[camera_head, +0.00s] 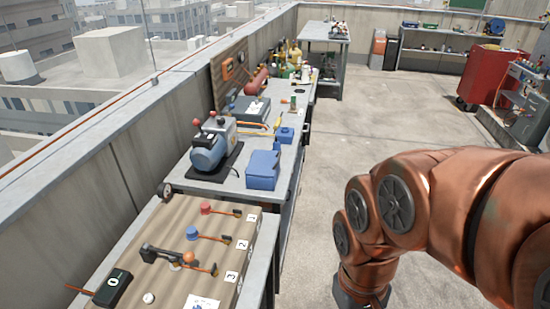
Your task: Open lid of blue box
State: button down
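A blue box (262,170) stands on the grey workbench (232,184), near its right edge and right of a blue and grey pump. Its top looks covered, so the lid seems shut, but the box is small in view and the lid seam is not clear. A smaller blue item (286,134) lies farther back on the same bench. My copper-coloured arm fills the right side and bends down to the bottom edge. My gripper's fingers are not in view. The visible part of the arm is well apart from the box, to its right and nearer the camera.
The pump (207,152) sits close left of the box. A nearer wooden panel (165,225) carries several valves and numbered tags. Bottles and tools crowd the bench's far end. A red cabinet (487,76) stands at the back right. Concrete floor (350,130) right of the bench is clear.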

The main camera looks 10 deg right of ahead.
aim_at(262, 163)
jog(key=u, duration=0.05)
jog(key=k, duration=0.5)
jog(key=z, duration=1.55)
jog(key=i, duration=1.1)
jog(key=u, duration=2.7)
